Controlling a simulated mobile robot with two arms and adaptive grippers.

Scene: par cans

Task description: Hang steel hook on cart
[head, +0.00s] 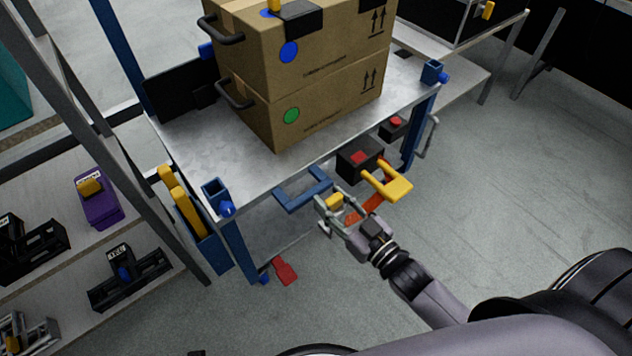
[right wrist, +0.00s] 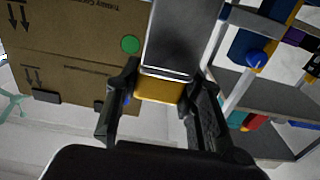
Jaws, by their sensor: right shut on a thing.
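The cart (head: 190,148) has a grey metal top and blue corner posts, and two cardboard boxes stand on it. My right gripper (head: 334,210) is at the cart's front edge, between a blue bracket (head: 303,190) and a yellow bracket (head: 388,181). It is shut on the steel hook's yellow part (head: 335,201). In the right wrist view the hook shows as a broad grey metal piece (right wrist: 180,40) with a yellow block (right wrist: 160,89) between the fingers (right wrist: 155,112). I cannot tell whether the hook touches the cart. My left gripper is out of view.
A shelf rack (head: 140,170) with purple and black bins stands at the left. A black box with a red mark (head: 358,163) is under the cart's front edge. A red pedal (head: 285,271) is low by the floor. The floor at the right (head: 530,180) is clear.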

